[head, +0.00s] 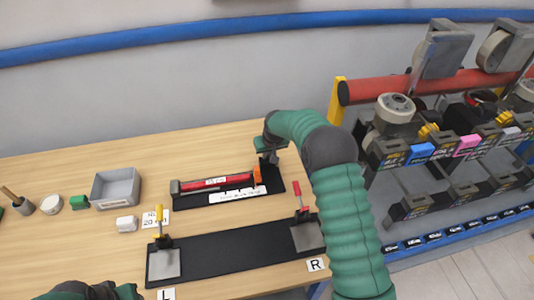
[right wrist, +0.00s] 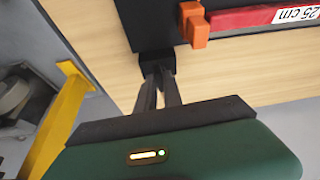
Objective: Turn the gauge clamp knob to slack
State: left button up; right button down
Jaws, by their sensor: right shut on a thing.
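The gauge is a red bar (head: 222,182) on a black base (head: 190,201) at the back middle of the table. An orange block (head: 257,175) sits at the bar's right end; it also shows in the right wrist view (right wrist: 194,25), next to the "25 cm" label. My right gripper (head: 268,158) reaches down at the base's right end. In the right wrist view its fingers (right wrist: 158,82) are closed together on a small dark knob (right wrist: 155,60) at the base's edge.
A black fixture plate (head: 230,253) with a yellow-handled clamp (head: 160,222) and a red-handled clamp (head: 298,197) lies in front. A grey bin (head: 116,188) and small items stand left. A rack with a red tube (head: 430,85) stands at the right.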

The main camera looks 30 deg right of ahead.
jog(key=n, duration=0.2)
jog(key=y, duration=0.1)
jog(key=shift+w+d+r+n, duration=0.25)
jog(key=shift+d+n, duration=0.05)
jog(key=shift+n, duration=0.1)
jog(key=n+y, duration=0.1)
jog(key=n, duration=0.2)
jog(key=shift+f+n, duration=0.1)
jog(key=shift+n, duration=0.2)
jog(key=n, duration=0.1)
jog(key=n+y, duration=0.1)
jog(key=n, duration=0.1)
jog(key=shift+d+f+g+y, duration=0.1)
jog(key=shift+g+y, duration=0.2)
jog(key=shift+g, duration=0.1)
jog(key=shift+w+n+g+y+b, duration=0.1)
jog(key=shift+n+g+y+b, duration=0.35)
jog(key=shift+n, duration=1.65)
jog(key=c, duration=1.8)
grip_release()
jog(key=shift+c, duration=0.2)
jog(key=o, duration=0.4)
jog(key=shift+w+f, duration=0.15)
jog(key=shift+f, duration=0.05)
jog(key=shift+c, duration=0.2)
